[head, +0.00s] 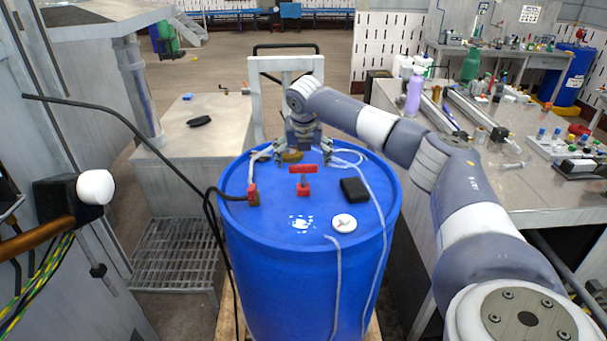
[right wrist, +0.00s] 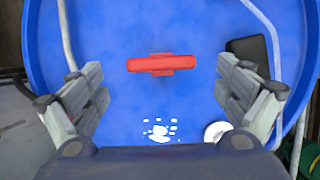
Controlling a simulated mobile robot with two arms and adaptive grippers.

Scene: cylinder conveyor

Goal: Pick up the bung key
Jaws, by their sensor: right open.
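The red T-shaped bung key (head: 303,178) stands upright on top of the blue drum (head: 260,260), near the middle of its lid. In the right wrist view the key's red handle (right wrist: 162,64) lies crosswise over the blue lid (right wrist: 190,100). My right gripper (head: 303,153) is open and empty, pointing down over the far part of the lid, behind the key in the head view. In the right wrist view its two fingers (right wrist: 163,88) are spread wide on either side of the handle, not touching it. My left gripper is not in view.
On the lid are a black block (head: 354,189), a white round cap (head: 344,222), a red hose fitting (head: 252,194) and pale tubes. A black hose runs in from the left. A cluttered bench (head: 505,205) stands right; a grey cabinet (head: 205,150) stands left.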

